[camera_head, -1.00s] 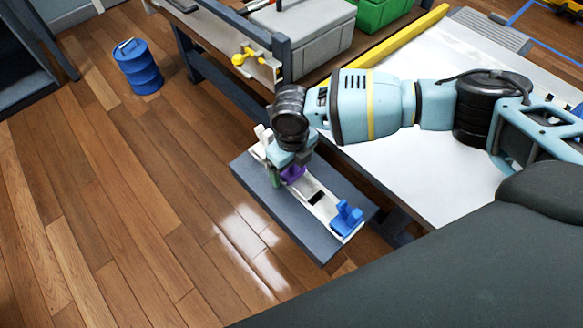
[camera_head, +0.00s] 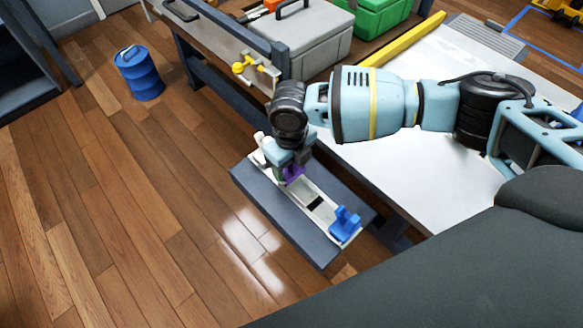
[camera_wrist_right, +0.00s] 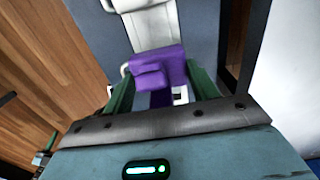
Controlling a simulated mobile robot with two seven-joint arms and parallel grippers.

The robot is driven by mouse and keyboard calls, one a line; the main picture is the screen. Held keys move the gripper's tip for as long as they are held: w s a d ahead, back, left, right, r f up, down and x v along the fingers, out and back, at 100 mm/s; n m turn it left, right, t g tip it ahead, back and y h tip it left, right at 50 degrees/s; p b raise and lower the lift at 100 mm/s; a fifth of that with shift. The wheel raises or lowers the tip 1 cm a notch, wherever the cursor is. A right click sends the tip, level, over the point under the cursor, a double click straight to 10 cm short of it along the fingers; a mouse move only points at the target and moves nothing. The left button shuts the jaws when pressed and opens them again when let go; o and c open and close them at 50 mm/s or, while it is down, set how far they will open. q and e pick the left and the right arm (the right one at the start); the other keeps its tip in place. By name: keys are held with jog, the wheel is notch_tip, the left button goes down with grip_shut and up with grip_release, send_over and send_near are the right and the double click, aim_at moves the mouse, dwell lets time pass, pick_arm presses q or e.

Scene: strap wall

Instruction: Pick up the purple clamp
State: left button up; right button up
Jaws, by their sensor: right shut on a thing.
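The purple clamp (camera_wrist_right: 160,69) sits between the two green fingers of my right gripper (camera_wrist_right: 160,88) in the right wrist view. The gripper is shut on it. In the head view the purple clamp (camera_head: 293,174) shows just below my right gripper (camera_head: 288,168), over the white strip (camera_head: 315,202) on the grey shelf. I cannot tell from these views whether the clamp is clear of the strip. My left gripper is not in view.
A blue clamp (camera_head: 345,222) stands at the near right end of the strip. A white clamp (camera_head: 258,150) is at the far left end. The white-topped workbench (camera_head: 440,170) lies right of the shelf. A blue barrel (camera_head: 138,73) stands on the open wooden floor.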

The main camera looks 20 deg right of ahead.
jog(key=s+a+p, duration=0.1)
jog(key=s, duration=0.4)
jog(key=s+a+r+p, duration=0.1)
jog(key=s, duration=0.4)
jog(key=s+r+p, duration=0.1)
jog(key=s, duration=0.4)
jog(key=shift+s+a+p, duration=0.4)
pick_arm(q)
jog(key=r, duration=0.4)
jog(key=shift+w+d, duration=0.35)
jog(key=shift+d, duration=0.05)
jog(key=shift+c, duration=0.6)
pick_arm(e)
jog(key=w+d+r+n, duration=0.2)
jog(key=r+n, duration=0.4)
jog(key=n, duration=0.4)
jog(key=w+d+r+n, duration=0.2)
jog(key=r+n, duration=0.5)
jog(key=n, duration=0.4)
jog(key=w+d+r+n, duration=0.3)
jog(key=r+n, duration=0.4)
jog(key=n, duration=0.4)
jog(key=shift+d+r, duration=0.25)
jog(key=shift+d, duration=0.5)
